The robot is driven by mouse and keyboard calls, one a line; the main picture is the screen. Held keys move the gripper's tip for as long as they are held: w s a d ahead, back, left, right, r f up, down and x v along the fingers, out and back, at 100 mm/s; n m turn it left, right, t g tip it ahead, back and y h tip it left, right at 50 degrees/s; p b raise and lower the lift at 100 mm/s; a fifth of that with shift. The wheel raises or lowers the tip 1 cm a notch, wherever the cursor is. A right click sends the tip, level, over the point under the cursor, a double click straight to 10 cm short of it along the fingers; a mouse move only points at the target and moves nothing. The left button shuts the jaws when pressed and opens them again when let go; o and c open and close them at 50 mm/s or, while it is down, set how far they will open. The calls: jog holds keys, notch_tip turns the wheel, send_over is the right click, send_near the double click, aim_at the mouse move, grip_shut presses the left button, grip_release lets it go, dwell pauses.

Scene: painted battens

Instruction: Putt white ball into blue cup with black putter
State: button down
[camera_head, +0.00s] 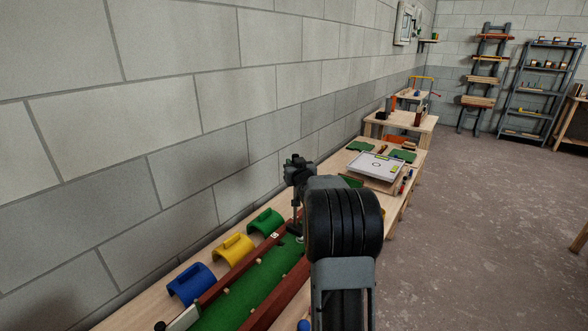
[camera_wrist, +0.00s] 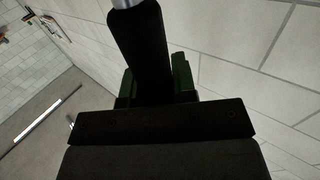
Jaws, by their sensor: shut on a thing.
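The black putter's grip (camera_wrist: 143,45) is held upright in my gripper, and its silver shaft (camera_wrist: 124,3) shows at the top of the wrist view. My gripper (camera_head: 297,180) is shut on it above the far part of the green lane.
The green lane (camera_head: 243,296) lies between dark red rails on a wooden bench along the block wall. Matching yellow (camera_head: 232,249) and green (camera_head: 265,222) pieces lie beside it. A white board (camera_head: 376,166) lies farther along. Open floor is on the right.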

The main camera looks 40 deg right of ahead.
notch_tip(320, 180, up, 6)
jog(key=p, duration=0.3)
dwell(3.0)
